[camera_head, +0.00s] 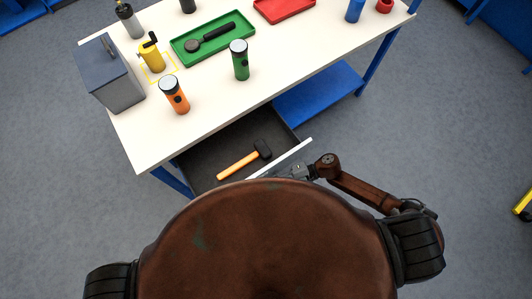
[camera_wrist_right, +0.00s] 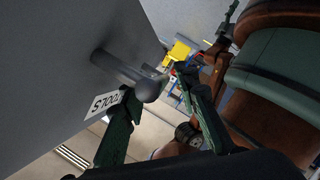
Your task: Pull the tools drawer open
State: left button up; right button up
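The tools drawer (camera_head: 212,158) stands well open under the white workbench in the head view, its dark inside showing. A hammer with an orange handle (camera_head: 238,165) lies in it. In the right wrist view, the grey drawer front (camera_wrist_right: 50,60) carries a white TOOLS label (camera_wrist_right: 104,103) and a dark bar handle (camera_wrist_right: 122,70). My right gripper (camera_head: 306,171) is at the drawer's front edge. In the wrist view its fingers (camera_wrist_right: 158,88) stand apart on either side of the handle's end, with a gap on the right finger's side. My left gripper is not in view.
On the workbench (camera_head: 205,110) stand an orange flashlight (camera_head: 174,95), a green flashlight (camera_head: 240,60), a grey box (camera_head: 112,75), a yellow canister (camera_head: 151,57) and a green tray (camera_head: 213,37). A blue lower shelf (camera_head: 318,95) lies right of the drawer.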

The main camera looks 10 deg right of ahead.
jog(key=v, duration=1.1)
jog(key=shift+s, duration=0.1)
